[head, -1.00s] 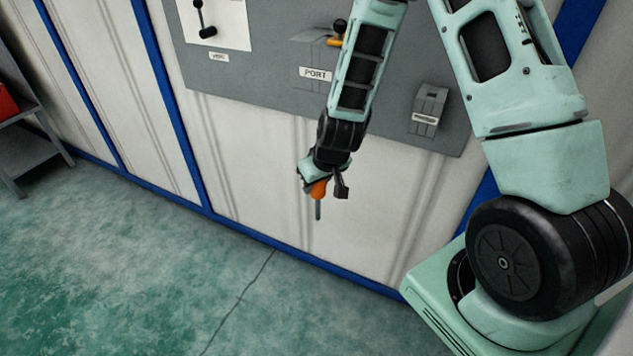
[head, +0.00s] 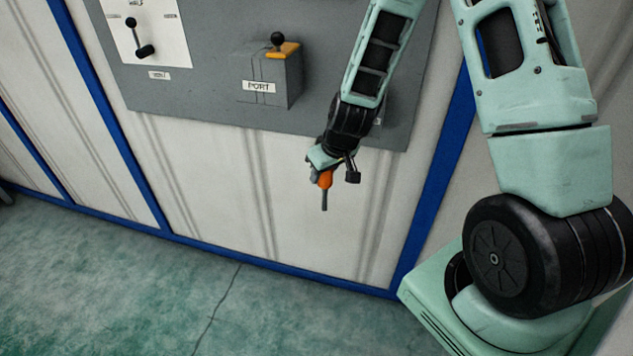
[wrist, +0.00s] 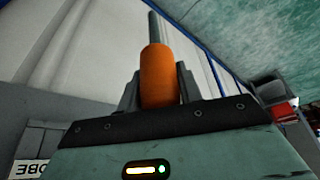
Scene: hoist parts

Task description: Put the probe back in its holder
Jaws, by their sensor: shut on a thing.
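The probe has an orange handle and a thin grey rod; it shows in the head view (head: 325,180) and the wrist view (wrist: 159,75). My gripper (head: 322,172) is shut on the handle, with a finger on each side. In the head view the rod points down, in front of the white wall below the grey panel. The holder is mostly hidden behind my arm in the head view. In the wrist view, a white label (wrist: 28,168) at the lower left shows upside-down letters reading "OBE"; the rest is cut off.
A grey box labelled PORT (head: 270,78), with a black knob and orange top, stands out from the grey panel (head: 205,95) left of my arm. A lever on a white plate (head: 145,35) is farther left.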

